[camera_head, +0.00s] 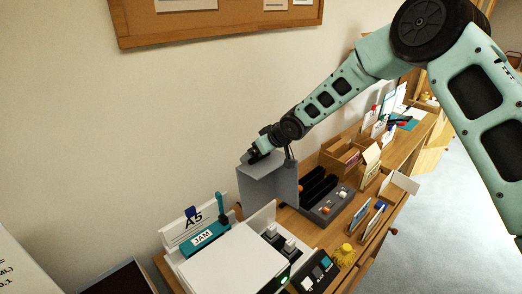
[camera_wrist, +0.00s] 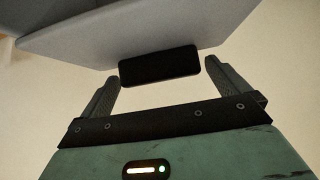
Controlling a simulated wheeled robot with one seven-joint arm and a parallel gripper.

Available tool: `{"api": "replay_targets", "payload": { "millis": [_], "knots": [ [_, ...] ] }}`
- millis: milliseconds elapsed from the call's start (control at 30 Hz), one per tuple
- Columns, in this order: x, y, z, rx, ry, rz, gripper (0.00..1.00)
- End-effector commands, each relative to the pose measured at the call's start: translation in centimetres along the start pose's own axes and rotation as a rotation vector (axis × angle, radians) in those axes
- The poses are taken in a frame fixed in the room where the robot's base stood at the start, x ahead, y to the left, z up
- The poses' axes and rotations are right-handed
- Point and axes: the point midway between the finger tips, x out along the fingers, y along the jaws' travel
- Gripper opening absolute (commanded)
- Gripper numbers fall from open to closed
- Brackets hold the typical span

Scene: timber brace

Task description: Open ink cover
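The grey ink cover (camera_head: 284,184) stands raised, roughly upright, at the wall side of the dark ink bay (camera_head: 318,190) in the head view. My gripper (camera_head: 256,153) is at the top edge of the cover. In the wrist view, the pale cover (camera_wrist: 135,30) fills the top of the picture, with a black handle (camera_wrist: 160,66) on it. The two fingers of my gripper (camera_wrist: 161,78) stand apart, one at each end of the handle, which fills the gap between them. The exact finger contact is hard to see.
A white paper stack (camera_head: 232,262), a JAM tag (camera_head: 203,238) and an A5 sign (camera_head: 194,220) are at the near left. A yellow object (camera_head: 344,255) and card holders (camera_head: 372,219) stand at the right. The wall with a corkboard (camera_head: 220,22) is close behind the cover.

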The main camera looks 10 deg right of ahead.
Motion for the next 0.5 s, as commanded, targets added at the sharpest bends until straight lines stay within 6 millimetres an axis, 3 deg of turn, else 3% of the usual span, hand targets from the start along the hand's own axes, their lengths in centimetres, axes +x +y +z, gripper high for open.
{"api": "replay_targets", "payload": {
  "millis": [267,500],
  "knots": [
    [-2.2,0.1,0.2,0.002,-0.002,0.002,1.00],
    [-7.7,0.2,0.1,0.003,0.001,0.003,1.00]
  ]
}}
